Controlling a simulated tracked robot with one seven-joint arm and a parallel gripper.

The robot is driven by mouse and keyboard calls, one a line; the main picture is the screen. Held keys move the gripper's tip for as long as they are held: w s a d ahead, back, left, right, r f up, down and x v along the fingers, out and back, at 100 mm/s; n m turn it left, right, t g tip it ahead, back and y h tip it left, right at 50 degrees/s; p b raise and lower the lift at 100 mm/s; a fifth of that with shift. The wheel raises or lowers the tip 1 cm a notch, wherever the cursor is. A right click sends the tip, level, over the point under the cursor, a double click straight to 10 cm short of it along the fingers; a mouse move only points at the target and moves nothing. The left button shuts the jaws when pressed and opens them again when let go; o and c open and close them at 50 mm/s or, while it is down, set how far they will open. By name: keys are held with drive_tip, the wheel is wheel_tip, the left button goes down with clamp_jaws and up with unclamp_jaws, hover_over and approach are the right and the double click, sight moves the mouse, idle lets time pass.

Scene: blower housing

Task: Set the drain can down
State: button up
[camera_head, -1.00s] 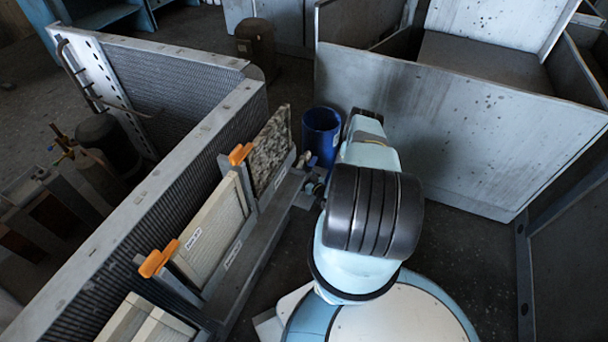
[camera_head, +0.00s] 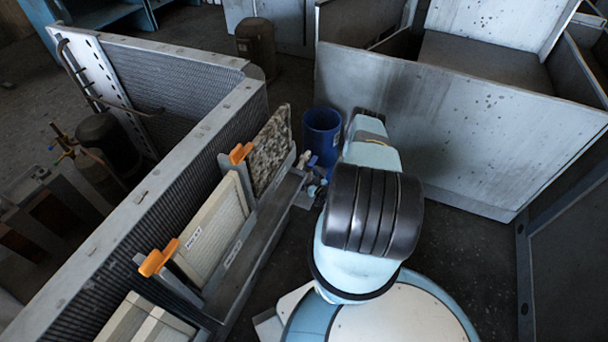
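The blue drain can (camera_head: 322,131) is an open-topped cylinder just past the far end of the filter rack. Its rim and upper wall show; its lower part is hidden behind small fittings and my arm. I cannot tell whether it touches the floor. My arm reaches toward it from the lower right. My gripper is hidden behind my own arm links, so whether it holds the can does not show.
A metal rack (camera_head: 255,255) with filter panels and orange clips (camera_head: 158,258) runs along the left. A brass valve fitting (camera_head: 304,159) sits at its far end. A large grey metal box (camera_head: 450,120) stands behind on the right. Dark floor (camera_head: 465,245) is clear at right.

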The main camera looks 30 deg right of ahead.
drive_tip(key=s+d, duration=0.1)
drive_tip(key=s, duration=0.9)
drive_tip(key=shift+d, duration=0.25)
